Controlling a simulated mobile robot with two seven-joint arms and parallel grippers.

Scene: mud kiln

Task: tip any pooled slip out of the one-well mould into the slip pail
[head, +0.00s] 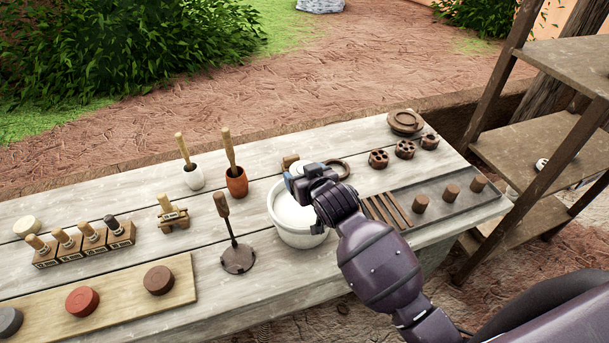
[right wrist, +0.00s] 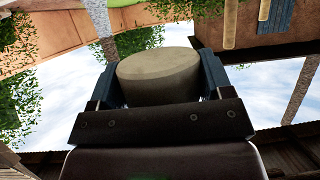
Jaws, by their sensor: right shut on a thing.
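The slip pail (head: 300,238) is a white round tub near the front of the table, full of white slip (head: 292,212). My right gripper (head: 302,179) is above the pail's far side, its arm reaching in from the lower right. It is shut on a pale, round, thick piece (right wrist: 160,72), which looks like the one-well mould. In the right wrist view the piece sits between the blue fingers, with sky behind it. Its well does not show clearly, so I cannot tell whether slip is in it. My left gripper is not in view.
A dark ring (head: 338,170) lies behind the gripper. A long-handled tool on a round base (head: 238,258) stands left of the pail. Brown moulds with holes (head: 405,149) and a grey tray (head: 440,201) are to the right. Several stamps (head: 82,241) stand at left.

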